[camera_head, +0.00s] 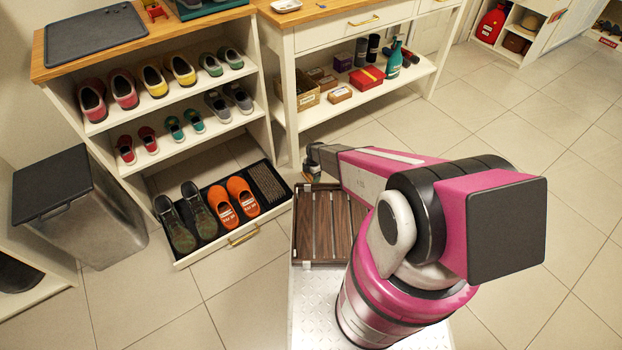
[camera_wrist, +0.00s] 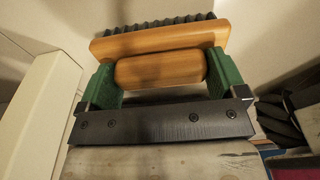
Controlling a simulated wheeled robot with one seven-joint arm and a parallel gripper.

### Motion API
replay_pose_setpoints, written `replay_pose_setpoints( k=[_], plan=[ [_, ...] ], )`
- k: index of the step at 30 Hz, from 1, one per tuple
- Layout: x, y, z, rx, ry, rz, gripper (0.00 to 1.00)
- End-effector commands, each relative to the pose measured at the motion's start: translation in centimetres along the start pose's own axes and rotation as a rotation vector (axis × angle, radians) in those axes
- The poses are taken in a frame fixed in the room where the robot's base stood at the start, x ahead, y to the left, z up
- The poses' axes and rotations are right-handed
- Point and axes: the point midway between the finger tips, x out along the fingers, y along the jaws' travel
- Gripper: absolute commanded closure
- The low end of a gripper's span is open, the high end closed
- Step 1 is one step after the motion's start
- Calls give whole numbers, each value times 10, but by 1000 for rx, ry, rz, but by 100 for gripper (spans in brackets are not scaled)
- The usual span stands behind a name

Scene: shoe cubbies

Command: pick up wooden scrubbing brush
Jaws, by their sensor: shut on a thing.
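The wooden scrubbing brush (camera_wrist: 160,42) fills the upper middle of the wrist view, with an orange-brown wooden body and a row of dark bristles along its far edge. My gripper (camera_wrist: 160,75) is shut on the brush, with its green finger pads at either end of the wooden handle. In the head view my gripper (camera_head: 312,165) is small and sits beside the open shoe drawer, at the near edge of the white shelf unit. The brush is too small there to make out clearly.
A low drawer (camera_head: 246,232) holding green and orange shoes stands open at the left of my arm. A slatted wooden tray (camera_head: 325,225) lies on my base. A grey bin (camera_head: 85,210) stands at the left. Tiled floor is clear at the right.

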Motion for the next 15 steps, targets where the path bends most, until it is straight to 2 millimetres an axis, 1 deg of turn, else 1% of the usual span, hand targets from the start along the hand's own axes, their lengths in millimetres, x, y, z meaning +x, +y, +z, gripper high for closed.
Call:
replay_pose_setpoints(
  k=[8,11,15],
  plan=[
    [-5,0,-1,0,0,0,36],
    [-12,0,-2,0,0,1,36],
    [-25,-1,-3,0,0,2,36]
  ],
)
